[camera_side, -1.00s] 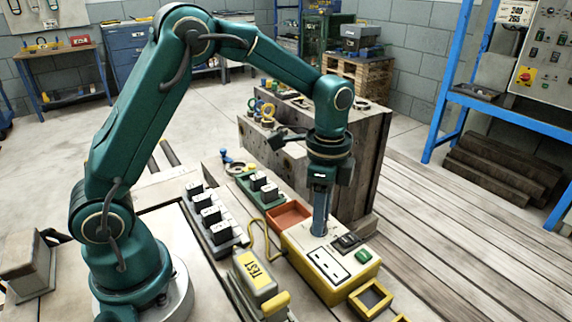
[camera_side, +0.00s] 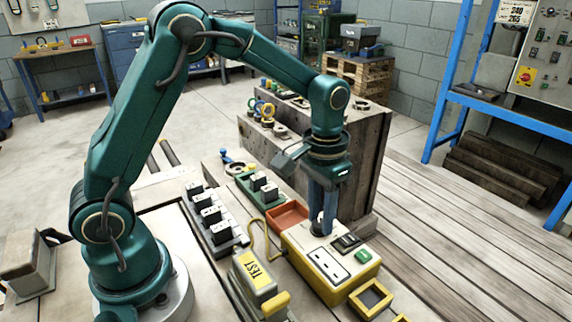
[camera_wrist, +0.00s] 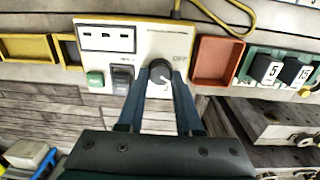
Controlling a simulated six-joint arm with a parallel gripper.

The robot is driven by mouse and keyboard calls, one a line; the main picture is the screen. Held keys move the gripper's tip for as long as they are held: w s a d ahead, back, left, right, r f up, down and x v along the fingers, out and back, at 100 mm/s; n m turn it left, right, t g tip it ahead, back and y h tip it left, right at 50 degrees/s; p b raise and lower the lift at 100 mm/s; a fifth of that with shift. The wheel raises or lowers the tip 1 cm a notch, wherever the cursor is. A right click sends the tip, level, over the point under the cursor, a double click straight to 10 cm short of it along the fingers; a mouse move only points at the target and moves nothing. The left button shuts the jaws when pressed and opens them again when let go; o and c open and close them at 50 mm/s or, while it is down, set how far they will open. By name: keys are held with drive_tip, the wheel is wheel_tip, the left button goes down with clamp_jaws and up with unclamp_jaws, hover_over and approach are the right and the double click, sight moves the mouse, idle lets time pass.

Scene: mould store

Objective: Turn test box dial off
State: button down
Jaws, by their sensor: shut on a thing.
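The yellow test box (camera_side: 318,283) with a pale top panel stands on the bench in the side view. It also shows in the wrist view (camera_wrist: 121,60). Its dial (camera_wrist: 160,76) is a dark round knob with a light pointer mark, set on the panel beside a dark switch (camera_wrist: 123,80) and a green button (camera_wrist: 95,78). My gripper (camera_wrist: 160,82) reaches down onto the panel with its two blue fingers on either side of the dial, shut on it. In the side view my gripper (camera_side: 321,228) partly hides the dial.
An orange-red tray (camera_side: 287,215) sits directly beside the box. Yellow-framed holders (camera_side: 370,299) lie at its other end. A yellow cable (camera_side: 258,232) loops near a TEST unit (camera_side: 254,272). Numbered black blocks (camera_side: 210,215) stand in a row, and a large mould block (camera_side: 362,165) rises behind.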

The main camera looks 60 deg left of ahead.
sight(319, 222)
drive_tip(key=n, duration=0.3)
drive_tip(key=shift+r+n, duration=0.1)
drive_tip(key=shift+n, duration=2.1)
drive_tip(key=c, duration=0.6)
unclamp_jaws()
drive_tip(key=shift+s+a+r, duration=0.1)
drive_tip(key=shift+r, duration=2.45)
